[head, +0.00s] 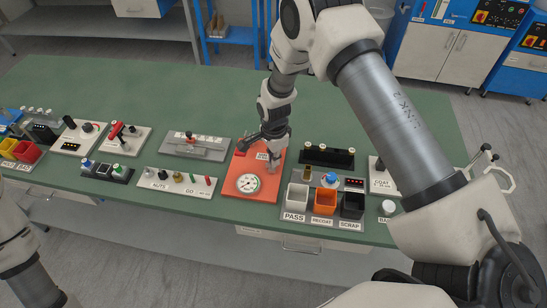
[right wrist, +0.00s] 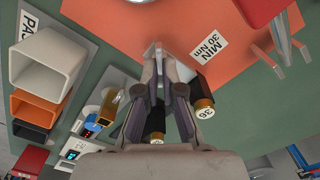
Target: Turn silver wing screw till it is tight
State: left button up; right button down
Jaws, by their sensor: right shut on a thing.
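The silver wing screw (right wrist: 153,50) stands on the orange-red board (right wrist: 120,15), between my fingertips in the right wrist view. My right gripper (right wrist: 155,62) is shut on it, with the fingers reaching down to the board. In the head view my right gripper (head: 273,162) is over the right part of the same board (head: 233,192), and the screw is hidden there by the fingers. A round white gauge (head: 248,183) sits on the board, left of the gripper. My left gripper is out of view; only part of my left arm shows at lower left.
A "MIN 30 Nm" label (right wrist: 209,47) lies beside the screw. The PASS bin (head: 296,198), orange RECOAT bin (head: 325,203) and dark SCRAP bin (head: 352,206) stand right of the board. A black rack (head: 328,157) stands behind them. The green table (head: 130,90) is clear at the back.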

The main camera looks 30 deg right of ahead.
jog(key=m, duration=0.6)
jog(key=shift+s+f, duration=0.15)
jog(key=shift+s, duration=0.15)
jog(key=m, duration=0.6)
jog(key=shift+s+a, duration=0.1)
jog(key=shift+s, duration=0.05)
jog(key=c, duration=1.3)
grip_release()
jog(key=shift+w, duration=0.2)
